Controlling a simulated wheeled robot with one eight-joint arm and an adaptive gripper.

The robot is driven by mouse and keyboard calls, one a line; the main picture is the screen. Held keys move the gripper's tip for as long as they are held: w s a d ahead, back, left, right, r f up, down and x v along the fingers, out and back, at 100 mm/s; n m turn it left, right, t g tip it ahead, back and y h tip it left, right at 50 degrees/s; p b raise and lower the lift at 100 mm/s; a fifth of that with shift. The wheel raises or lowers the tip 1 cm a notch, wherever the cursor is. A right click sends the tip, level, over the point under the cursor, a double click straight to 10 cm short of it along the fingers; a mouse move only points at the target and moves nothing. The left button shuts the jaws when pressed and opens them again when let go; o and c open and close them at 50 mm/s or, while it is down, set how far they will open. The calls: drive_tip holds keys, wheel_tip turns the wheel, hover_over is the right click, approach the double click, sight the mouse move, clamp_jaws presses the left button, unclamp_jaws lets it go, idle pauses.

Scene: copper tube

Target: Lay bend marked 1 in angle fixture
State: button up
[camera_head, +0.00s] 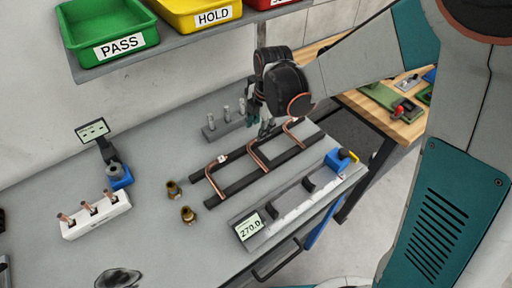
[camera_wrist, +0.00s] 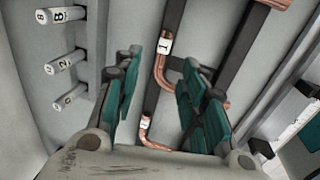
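Three copper bends lie across two dark rails. The middle bend (camera_head: 257,160) shows in the wrist view (camera_wrist: 160,75) with a white tag that appears to read 1. My gripper (camera_head: 264,130) is above the far rail, near the middle and right bends. In the wrist view, its green-padded fingers (camera_wrist: 165,100) are spread apart, with the tagged bend visible between and beyond them, and they hold nothing. I cannot tell which device is the angle fixture; a blue device (camera_head: 120,177) with a small display stands at the left.
Numbered pegs (camera_wrist: 65,62) stand close behind the rails. A long gauge (camera_head: 290,207) reading 270.0 lies in front. A white block (camera_head: 97,217) holds copper pieces at the left, near two brass fittings (camera_head: 188,214). Bins (camera_head: 110,30) sit on a shelf above.

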drive_tip(key=shift+w+a+f+b, duration=0.15)
drive_tip(key=shift+f+b, duration=0.4)
drive_tip(key=shift+f, duration=0.85)
drive_tip(key=shift+w+d+f+b, duration=0.15)
drive_tip(key=shift+f+b, duration=0.4)
drive_tip(key=shift+f, duration=0.8)
drive_tip(key=shift+a+r, duration=0.1)
drive_tip(key=shift+c, duration=0.3)
clamp_jaws()
